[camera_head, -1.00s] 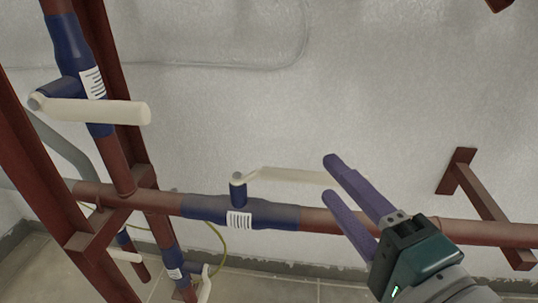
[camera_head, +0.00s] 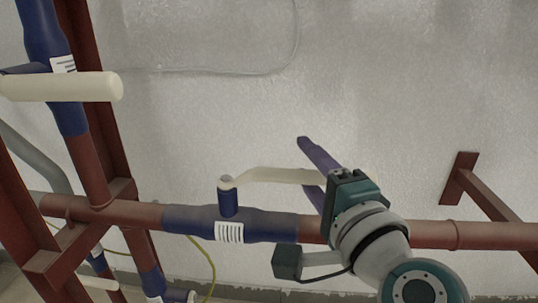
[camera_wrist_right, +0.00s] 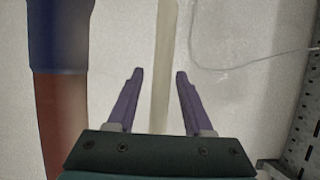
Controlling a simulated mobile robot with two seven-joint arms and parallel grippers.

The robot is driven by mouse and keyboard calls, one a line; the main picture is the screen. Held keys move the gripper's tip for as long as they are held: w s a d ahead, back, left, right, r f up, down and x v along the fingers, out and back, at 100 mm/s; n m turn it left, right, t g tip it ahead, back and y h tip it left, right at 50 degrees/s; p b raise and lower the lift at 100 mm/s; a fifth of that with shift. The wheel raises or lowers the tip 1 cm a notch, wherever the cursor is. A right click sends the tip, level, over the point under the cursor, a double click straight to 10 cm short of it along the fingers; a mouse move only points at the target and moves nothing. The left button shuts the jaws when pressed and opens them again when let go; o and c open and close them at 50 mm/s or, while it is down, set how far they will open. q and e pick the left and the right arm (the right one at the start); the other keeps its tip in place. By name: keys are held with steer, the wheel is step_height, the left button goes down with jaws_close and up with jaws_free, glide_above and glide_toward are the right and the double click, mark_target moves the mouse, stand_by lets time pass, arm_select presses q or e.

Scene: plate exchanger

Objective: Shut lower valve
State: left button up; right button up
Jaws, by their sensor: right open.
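The lower valve has a blue body (camera_head: 232,224) with a white striped label on the horizontal pipe. Its cream lever (camera_head: 265,174) points right, roughly along the pipe. My right gripper (camera_head: 309,170) is at the lever's right end, its purple fingers open on either side. In the right wrist view the lever (camera_wrist_right: 165,60) runs between the open fingers (camera_wrist_right: 158,74) and appears apart from both. The far end of the lever is hidden behind the gripper in the head view. My left gripper is not in view.
An upper valve with a cream lever (camera_head: 75,87) sits on the vertical pipe at left. Red-brown frame posts (camera_head: 95,100) stand beside it. A wall bracket (camera_head: 463,175) is at right.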

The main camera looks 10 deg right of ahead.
jaws_close()
stand_by(0.5)
stand_by(1.0)
